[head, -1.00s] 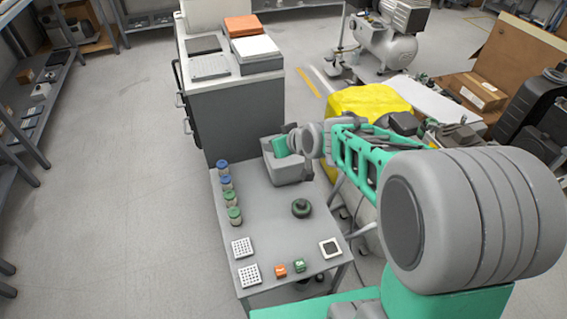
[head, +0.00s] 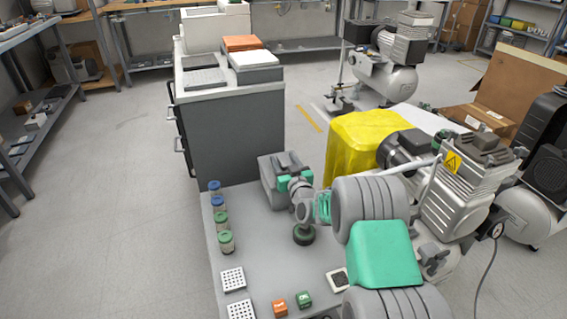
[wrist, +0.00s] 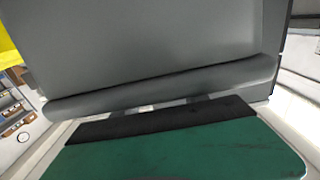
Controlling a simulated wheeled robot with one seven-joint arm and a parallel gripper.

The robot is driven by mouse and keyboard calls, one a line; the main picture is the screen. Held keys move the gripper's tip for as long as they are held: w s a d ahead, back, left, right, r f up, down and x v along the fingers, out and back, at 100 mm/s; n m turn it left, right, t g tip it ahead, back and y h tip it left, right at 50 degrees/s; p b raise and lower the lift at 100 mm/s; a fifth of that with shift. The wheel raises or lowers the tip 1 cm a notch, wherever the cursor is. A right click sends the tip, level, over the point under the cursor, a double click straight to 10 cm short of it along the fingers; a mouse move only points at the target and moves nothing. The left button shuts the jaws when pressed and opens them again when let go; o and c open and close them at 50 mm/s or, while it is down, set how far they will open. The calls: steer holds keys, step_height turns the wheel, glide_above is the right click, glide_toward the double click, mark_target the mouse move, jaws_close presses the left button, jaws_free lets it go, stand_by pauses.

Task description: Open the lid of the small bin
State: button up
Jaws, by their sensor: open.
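The small bin (head: 272,193) is a grey box at the back of the grey table in the head view. My gripper (head: 285,164) is at its top right, and my arm hides part of the bin. The fingers look apart, with nothing seen between them. In the wrist view, a broad grey panel with a rounded lower edge (wrist: 165,90), apparently part of the bin, fills most of the picture just beyond my green and black gripper part (wrist: 190,145). I cannot tell if the gripper touches the lid, or how far the lid is raised.
On the table stand several blue- and green-capped jars (head: 219,221), a dark green round object (head: 304,235), white perforated racks (head: 233,279), and orange (head: 279,307) and green (head: 304,299) blocks. A grey cabinet (head: 237,135) stands behind; a yellow-covered object (head: 360,145) is right of the bin.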

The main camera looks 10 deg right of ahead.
steer(key=shift+w, duration=0.1)
jaws_close()
stand_by(0.5)
stand_by(0.9)
